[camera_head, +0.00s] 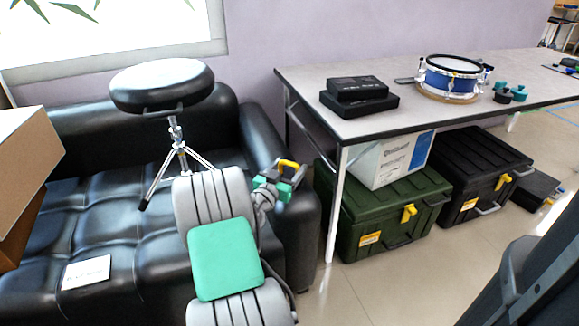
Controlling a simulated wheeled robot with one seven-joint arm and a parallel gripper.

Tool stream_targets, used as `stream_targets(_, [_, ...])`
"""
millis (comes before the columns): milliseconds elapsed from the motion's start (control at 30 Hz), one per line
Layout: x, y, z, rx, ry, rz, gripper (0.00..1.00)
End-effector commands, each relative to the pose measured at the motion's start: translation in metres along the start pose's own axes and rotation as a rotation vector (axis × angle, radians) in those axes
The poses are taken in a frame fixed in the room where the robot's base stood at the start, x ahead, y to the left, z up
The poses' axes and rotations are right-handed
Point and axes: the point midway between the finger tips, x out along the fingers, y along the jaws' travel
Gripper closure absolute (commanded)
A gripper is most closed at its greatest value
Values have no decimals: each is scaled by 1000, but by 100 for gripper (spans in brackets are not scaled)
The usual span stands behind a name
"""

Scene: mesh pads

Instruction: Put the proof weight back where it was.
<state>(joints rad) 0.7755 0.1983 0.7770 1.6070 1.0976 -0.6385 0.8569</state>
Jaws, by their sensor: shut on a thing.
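My gripper (277,187) is at the end of my grey and green arm, in front of the right armrest of the black sofa. It is shut on a small dark thing with a yellow, handle-like top (289,164). Its lower part is hidden by the gripper, and it is too small to tell for sure that it is the proof weight. Two small teal knobbed objects (502,94) (519,93) stand on the grey table (440,115), right of a blue drum (452,78). The gripper is left of the table and apart from it.
A black sofa (100,225) holds a round-topped drum stool (162,85), a cardboard box (25,150) and a white card (87,272). Black cases (358,95) lie near the table's left end. A green crate (385,215), black crate (470,165) and white box (392,158) are underneath.

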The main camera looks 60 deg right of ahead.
Motion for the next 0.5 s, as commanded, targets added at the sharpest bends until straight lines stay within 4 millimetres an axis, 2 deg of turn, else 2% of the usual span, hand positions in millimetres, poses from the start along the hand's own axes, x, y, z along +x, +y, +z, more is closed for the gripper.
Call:
stream_targets(33, [1,-1,-5,3,8,0,100])
stream_targets(167, [1,-1,-2,3,8,0,100])
stream_targets(200, [0,0,2,-1,0,0,30])
stream_targets(433, [0,0,2,-1,0,0,11])
stream_targets(500, [0,0,2,-1,0,0,11])
